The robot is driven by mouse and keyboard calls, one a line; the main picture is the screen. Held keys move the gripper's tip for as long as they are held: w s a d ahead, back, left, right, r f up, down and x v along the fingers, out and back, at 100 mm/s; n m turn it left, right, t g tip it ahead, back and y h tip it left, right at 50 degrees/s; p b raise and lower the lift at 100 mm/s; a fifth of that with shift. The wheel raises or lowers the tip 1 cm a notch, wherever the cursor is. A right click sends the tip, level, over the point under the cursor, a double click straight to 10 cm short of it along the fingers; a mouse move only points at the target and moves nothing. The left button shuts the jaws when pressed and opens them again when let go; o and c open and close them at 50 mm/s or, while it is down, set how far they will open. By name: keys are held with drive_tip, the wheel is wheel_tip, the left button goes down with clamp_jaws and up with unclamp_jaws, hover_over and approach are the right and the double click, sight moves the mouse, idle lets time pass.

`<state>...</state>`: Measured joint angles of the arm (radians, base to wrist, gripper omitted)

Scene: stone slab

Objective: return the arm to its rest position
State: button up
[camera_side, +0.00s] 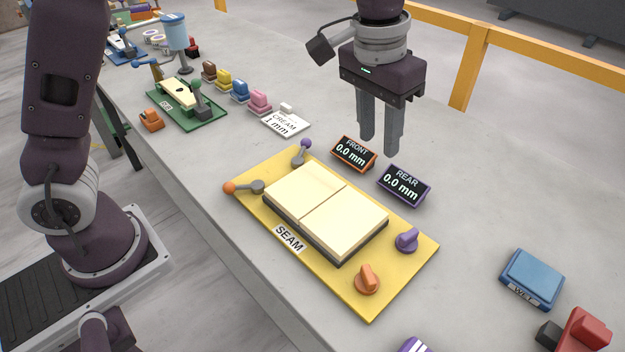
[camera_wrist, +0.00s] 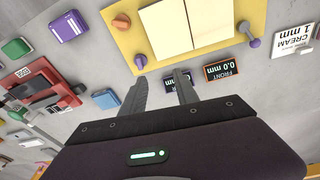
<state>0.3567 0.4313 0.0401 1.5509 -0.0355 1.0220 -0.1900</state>
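My gripper (camera_side: 379,140) hangs above the stone slab, behind the yellow seam board in the side view. Its two grey fingers point down and look slightly apart, with nothing between them. In the wrist view the fingers of my gripper (camera_wrist: 160,88) are clearly spread with a gap between them. The yellow board (camera_side: 370,305) carries two cream tiles (camera_side: 325,205) side by side, with a thin line between them. The orange FRONT display (camera_side: 354,153) and the purple REAR display (camera_side: 404,186) both read 0.0 mm and stand near the fingers.
An orange knob (camera_side: 367,279) and a purple knob (camera_side: 407,239) sit on the board. A blue WET pad (camera_side: 532,278) and a red object (camera_side: 583,330) lie at right. A CREAM 1 mm card (camera_side: 286,121), several coloured blocks and a green board (camera_side: 205,119) lie farther back. An orange rail (camera_side: 470,65) runs behind.

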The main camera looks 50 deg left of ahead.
drive_tip(key=s+a+r+t, duration=0.2)
drive_tip(key=s+a+r, duration=0.6)
drive_tip(key=s, duration=0.2)
drive_tip(key=s+a+f+t, duration=0.1)
drive_tip(key=s+a, duration=0.2)
drive_tip(key=s, duration=0.4)
drive_tip(key=s+a+f+n+t, duration=0.1)
drive_tip(key=s+a+f, duration=0.1)
drive_tip(key=s, duration=0.5)
drive_tip(key=shift+s+a+y, duration=0.3)
drive_tip(key=shift+s+a, duration=0.1)
drive_tip(key=shift+a, duration=0.15)
idle(0.6)
